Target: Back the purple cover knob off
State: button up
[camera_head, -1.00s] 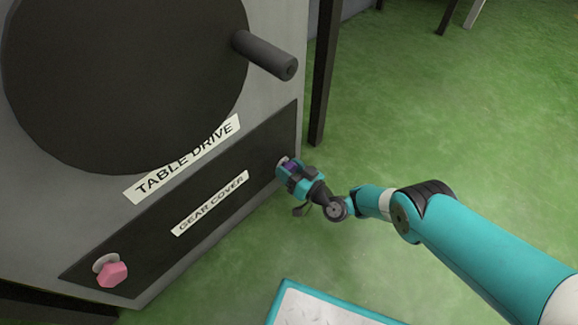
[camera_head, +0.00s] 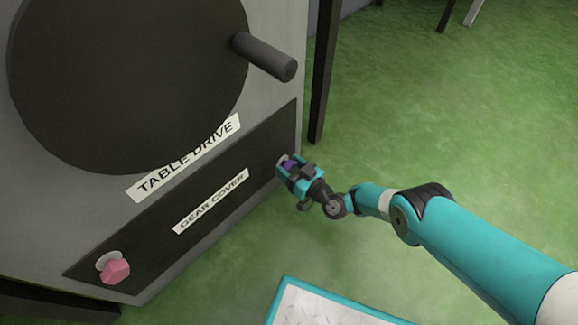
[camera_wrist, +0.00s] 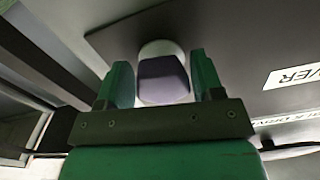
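The purple cover knob (camera_head: 288,163) sits at the right end of the dark gear cover panel (camera_head: 145,243), partly hidden by my gripper in the head view. My gripper (camera_head: 297,171) is at the knob, with its teal fingers on either side of it. In the wrist view the knob (camera_wrist: 163,82) lies between the two green fingers of my gripper (camera_wrist: 162,78), in front of a pale round collar (camera_wrist: 160,48). The fingers are very close to the knob's sides. I cannot tell whether they touch it.
A pink knob (camera_head: 115,271) is at the panel's lower left end. Above the panel are a large dark disc (camera_head: 120,80) and its protruding handle (camera_head: 265,57). A dark post (camera_head: 323,80) stands right of the cabinet. A teal-edged tray (camera_head: 300,300) is below; green floor is open at right.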

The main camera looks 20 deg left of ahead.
jog(key=shift+o, duration=0.8)
jog(key=p+v, duration=0.8)
jog(key=v, duration=0.9)
jog(key=shift+d+p, duration=0.2)
jog(key=shift+p, duration=0.2)
